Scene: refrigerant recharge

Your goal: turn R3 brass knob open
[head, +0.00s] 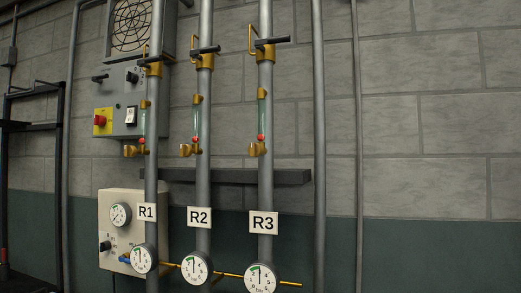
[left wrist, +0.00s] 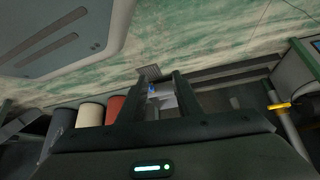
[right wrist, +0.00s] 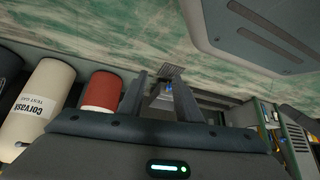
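The R3 pipe (head: 265,180) stands upright in the head view, third from the left of the labelled pipes. Its white R3 label (head: 264,223) is low on the pipe. The R3 brass knob (head: 254,150) sticks out to the left below a sight glass (head: 262,118) with a red spot. A brass valve with a dark handle (head: 272,41) is higher up the same pipe. Neither gripper shows in the head view. My left gripper (left wrist: 161,77) is open and empty in the left wrist view. My right gripper (right wrist: 160,77) is open and empty in the right wrist view. Both are away from the knob.
Pipes R1 (head: 146,212) and R2 (head: 200,217) carry similar brass knobs and gauges. A dark shelf (head: 290,177) runs behind the pipes. A grey control box (head: 118,92) with a red button is at left. The wall to the right is bare. Canisters (right wrist: 48,90) show in the wrist views.

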